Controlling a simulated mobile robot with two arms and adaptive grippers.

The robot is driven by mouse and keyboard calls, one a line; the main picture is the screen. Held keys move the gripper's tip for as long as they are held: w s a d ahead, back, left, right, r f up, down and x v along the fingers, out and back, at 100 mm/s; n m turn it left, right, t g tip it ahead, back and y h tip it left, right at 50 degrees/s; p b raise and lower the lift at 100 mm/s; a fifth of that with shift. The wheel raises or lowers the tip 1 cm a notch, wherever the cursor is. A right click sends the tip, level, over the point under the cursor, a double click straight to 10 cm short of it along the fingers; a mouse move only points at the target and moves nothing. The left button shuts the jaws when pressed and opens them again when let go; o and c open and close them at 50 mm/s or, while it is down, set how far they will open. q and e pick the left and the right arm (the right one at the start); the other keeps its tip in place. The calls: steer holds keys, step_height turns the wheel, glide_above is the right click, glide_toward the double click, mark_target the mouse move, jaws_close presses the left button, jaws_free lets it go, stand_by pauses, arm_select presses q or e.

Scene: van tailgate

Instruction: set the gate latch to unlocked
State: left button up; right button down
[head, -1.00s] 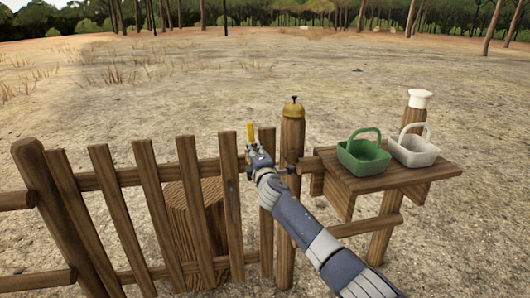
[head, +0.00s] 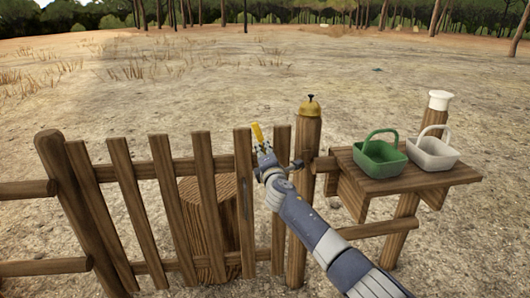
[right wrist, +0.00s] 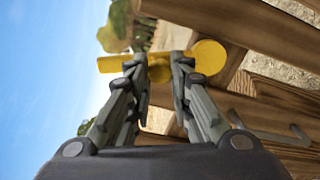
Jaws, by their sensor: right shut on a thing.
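The gate latch is a yellow handle (head: 257,132) near the top right of the wooden gate (head: 163,207), tilted to the left in the head view. In the right wrist view the yellow latch (right wrist: 112,64) is a bar with a round end, lying across and between the fingertips. My right gripper (head: 263,149) is shut on it; its two fingers also show in the right wrist view (right wrist: 158,66). My left gripper is not in view.
A post with a brass bell (head: 310,106) stands just right of the gripper. A wooden shelf (head: 440,181) further right carries a green basket (head: 381,158) and a white basket (head: 428,161). A stump (head: 195,225) stands behind the gate. Open ground lies beyond.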

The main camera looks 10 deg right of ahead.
steer(key=c, duration=1.4)
jaws_free()
steer(key=shift+s, duration=0.15)
steer(key=shift+s+d, duration=0.2)
steer(key=shift+s, duration=5.65)
